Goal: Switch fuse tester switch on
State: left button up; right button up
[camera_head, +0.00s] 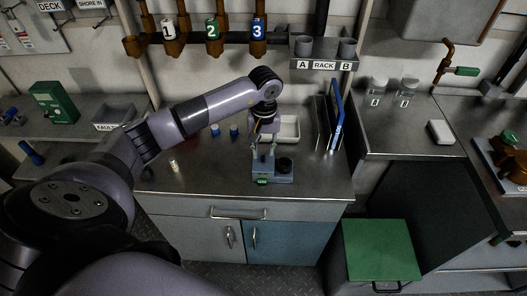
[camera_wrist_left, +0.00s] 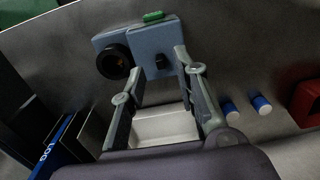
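The fuse tester (camera_head: 284,178) is a small blue-grey box near the front of the middle counter. It has a black round socket (camera_wrist_left: 113,62) and a green piece (camera_wrist_left: 153,16) at its edge. The box also shows at the top of the left wrist view (camera_wrist_left: 170,35). A small black switch (camera_wrist_left: 160,62) stands on its face. My left gripper (camera_head: 264,152) is over the tester from behind. In the left wrist view, its fingers (camera_wrist_left: 158,62) are apart, with the switch between the tips. I cannot tell if either tip touches it. The right gripper is not visible.
A white tray (camera_head: 289,129) is behind the tester, and a blue binder (camera_head: 336,115) stands to its right. Blue-capped cylinders (camera_wrist_left: 262,104) and a small pale fuse (camera_head: 174,166) are to the left. A green-topped box (camera_head: 380,250) stands lower right.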

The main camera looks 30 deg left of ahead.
aim_at(263, 158)
pick_arm(q)
jog(key=shift+f, duration=1.75)
jog(key=shift+c, duration=0.5)
grip_shut()
